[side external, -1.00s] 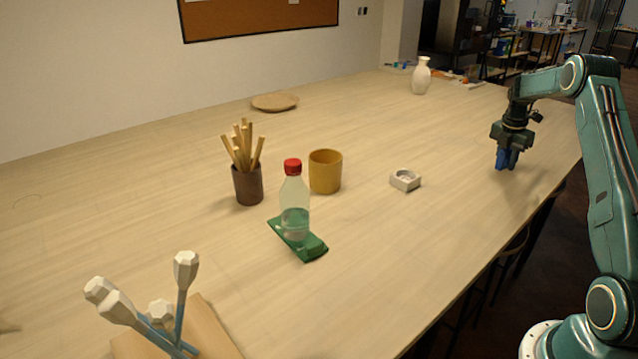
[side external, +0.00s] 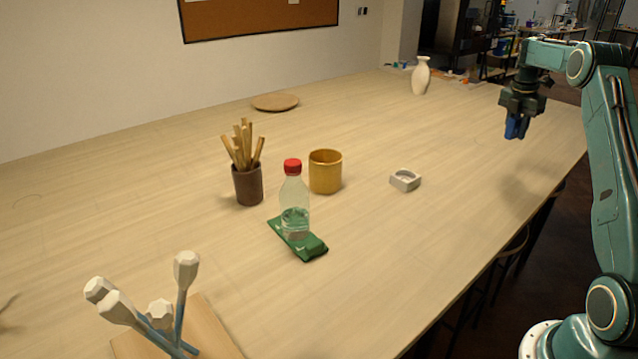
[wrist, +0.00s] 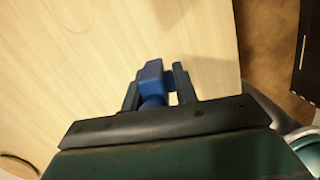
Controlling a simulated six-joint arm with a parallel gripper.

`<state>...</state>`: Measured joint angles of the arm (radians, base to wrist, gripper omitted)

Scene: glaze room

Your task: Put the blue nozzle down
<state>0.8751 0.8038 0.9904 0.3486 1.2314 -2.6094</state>
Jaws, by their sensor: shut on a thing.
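The blue nozzle (side external: 516,127) hangs from my gripper (side external: 519,116) above the right part of the table. In the side view, bare tabletop shows below it, so it is held clear of the surface. In the wrist view, the blue nozzle (wrist: 152,80) sits between the two dark fingers of my gripper (wrist: 158,88), which is shut on it. Part of the nozzle is hidden by the fingers and the gripper body.
A white vase (side external: 421,76) stands behind. Table around the nozzle is clear.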

